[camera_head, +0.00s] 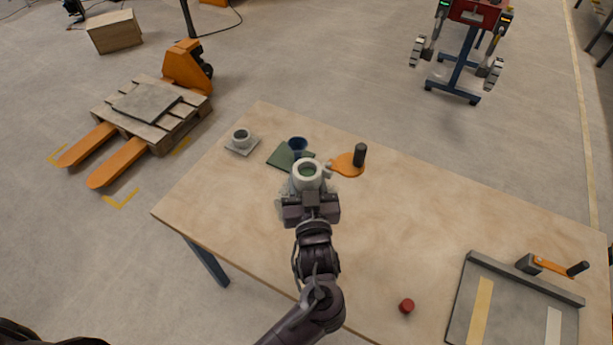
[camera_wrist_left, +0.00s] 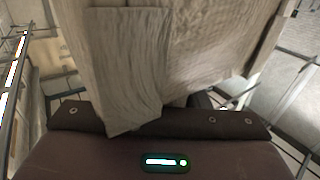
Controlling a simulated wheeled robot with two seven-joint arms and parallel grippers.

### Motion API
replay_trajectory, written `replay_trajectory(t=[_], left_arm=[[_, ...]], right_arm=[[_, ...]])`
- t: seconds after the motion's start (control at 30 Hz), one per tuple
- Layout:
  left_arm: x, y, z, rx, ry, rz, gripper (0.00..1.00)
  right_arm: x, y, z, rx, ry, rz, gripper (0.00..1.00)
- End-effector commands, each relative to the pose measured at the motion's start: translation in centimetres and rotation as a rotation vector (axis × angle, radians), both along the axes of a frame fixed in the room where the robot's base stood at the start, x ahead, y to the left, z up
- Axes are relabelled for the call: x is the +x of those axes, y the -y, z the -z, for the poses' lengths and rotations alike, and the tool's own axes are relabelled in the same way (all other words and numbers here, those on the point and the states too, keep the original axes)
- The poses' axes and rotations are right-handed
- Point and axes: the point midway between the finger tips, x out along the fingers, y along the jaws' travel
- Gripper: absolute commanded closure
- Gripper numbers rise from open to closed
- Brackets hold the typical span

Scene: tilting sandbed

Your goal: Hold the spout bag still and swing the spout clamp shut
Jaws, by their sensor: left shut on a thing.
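The spout bag (camera_head: 291,185) is a pale bundle standing on the wooden table, topped by a light grey ring (camera_head: 308,167) with a greenish middle. My left gripper (camera_head: 310,198) comes from the near side and is shut on the bag just below the ring. In the left wrist view the bag's beige cloth (camera_wrist_left: 190,50) fills the top, and a folded flap hangs over the gripper; the fingertips are hidden. The spout clamp (camera_head: 345,164) is an orange plate with a dark upright handle (camera_head: 360,154). It sticks out to the right of the ring. My right gripper is not in view.
A dark blue cup (camera_head: 298,145) and a green mat (camera_head: 279,157) lie behind the bag. A grey cup (camera_head: 241,136) stands on a square plate at left. A red knob (camera_head: 406,306) and a grey board (camera_head: 510,300) lie at right. The table's middle right is clear.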

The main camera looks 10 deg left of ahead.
Motion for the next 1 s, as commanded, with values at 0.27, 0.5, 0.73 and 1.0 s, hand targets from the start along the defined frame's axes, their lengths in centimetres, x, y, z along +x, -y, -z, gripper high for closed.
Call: replay_trajectory(t=[0.27, 0.5, 0.73, 1.0], left_arm=[[0.1, 0.0, 1.6, -0.002, 0.006, -0.001, 1.00], [0.0, 0.0, 3.0, -0.002, 0.005, -0.001, 1.00], [0.0, 0.0, 4.3, -0.002, 0.005, -0.001, 1.00], [0.0, 0.0, 5.8, -0.003, 0.006, -0.001, 1.00]], right_arm=[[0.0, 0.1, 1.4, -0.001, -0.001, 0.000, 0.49], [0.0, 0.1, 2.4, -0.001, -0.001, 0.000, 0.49], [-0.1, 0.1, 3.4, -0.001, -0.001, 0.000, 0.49], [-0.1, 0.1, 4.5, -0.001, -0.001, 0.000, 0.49]])
